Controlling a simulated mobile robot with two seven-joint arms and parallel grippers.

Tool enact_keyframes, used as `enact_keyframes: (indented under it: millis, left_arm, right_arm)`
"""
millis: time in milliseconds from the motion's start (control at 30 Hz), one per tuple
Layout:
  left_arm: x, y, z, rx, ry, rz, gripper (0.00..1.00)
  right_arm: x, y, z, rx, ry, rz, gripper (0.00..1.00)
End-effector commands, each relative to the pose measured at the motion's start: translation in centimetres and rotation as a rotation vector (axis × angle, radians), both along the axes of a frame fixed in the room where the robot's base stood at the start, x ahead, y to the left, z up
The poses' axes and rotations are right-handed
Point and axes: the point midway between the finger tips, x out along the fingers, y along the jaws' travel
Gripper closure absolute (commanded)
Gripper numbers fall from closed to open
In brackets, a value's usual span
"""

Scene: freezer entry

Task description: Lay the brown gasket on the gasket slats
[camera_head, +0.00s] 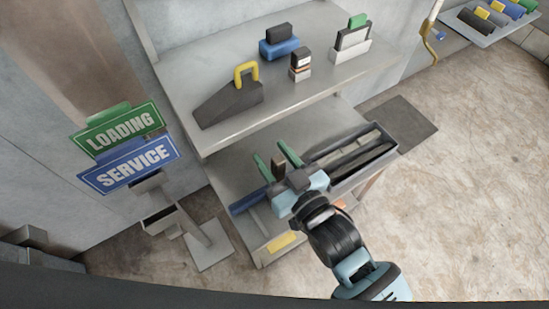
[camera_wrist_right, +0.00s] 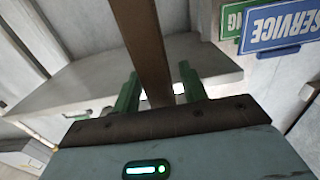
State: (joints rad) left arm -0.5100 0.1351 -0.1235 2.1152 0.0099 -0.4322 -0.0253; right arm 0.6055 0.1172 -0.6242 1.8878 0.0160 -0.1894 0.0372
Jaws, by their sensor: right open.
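My right gripper (camera_head: 272,152) is over the lower shelf, with its two green fingers apart. In the right wrist view, a long brown strip, apparently the brown gasket (camera_wrist_right: 143,45), runs between the open fingers (camera_wrist_right: 160,80), with gaps on both sides. In the head view only a small brown piece of it (camera_head: 278,168) shows between the fingers. A long grey holder with pale and dark bars, possibly the gasket slats (camera_head: 375,158), lies on the lower shelf, right of the gripper. My left gripper is out of view.
The upper shelf (camera_head: 310,88) overhangs at the back, holding a grey wedge with a yellow handle (camera_head: 228,102) and several blocks. Green LOADING (camera_head: 122,128) and blue SERVICE (camera_head: 128,166) signs stand left on a post. Floor at right is open.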

Motion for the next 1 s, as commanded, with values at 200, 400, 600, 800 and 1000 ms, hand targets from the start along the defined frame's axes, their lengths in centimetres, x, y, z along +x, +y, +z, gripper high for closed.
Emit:
enact_keyframes:
  millis: [200, 400, 600, 800, 1000]
  left_arm:
    - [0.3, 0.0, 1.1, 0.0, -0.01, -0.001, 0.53]
    - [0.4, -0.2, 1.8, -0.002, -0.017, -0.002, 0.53]
    - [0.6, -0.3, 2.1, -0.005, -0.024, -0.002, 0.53]
    - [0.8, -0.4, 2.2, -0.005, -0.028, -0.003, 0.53]
    - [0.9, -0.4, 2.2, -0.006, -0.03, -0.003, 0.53]
  right_arm:
    - [-3.6, -2.7, 0.0, -0.003, 0.003, 0.0, 0.57]
    - [-6.8, -5.0, -0.1, -0.003, 0.004, 0.001, 0.57]
    - [-8.9, -6.6, -0.1, -0.002, 0.001, 0.0, 0.57]
    - [-9.6, -7.1, 0.0, -0.001, 0.001, 0.001, 0.57]
    - [-9.6, -7.1, 0.0, -0.001, 0.001, 0.001, 0.57]
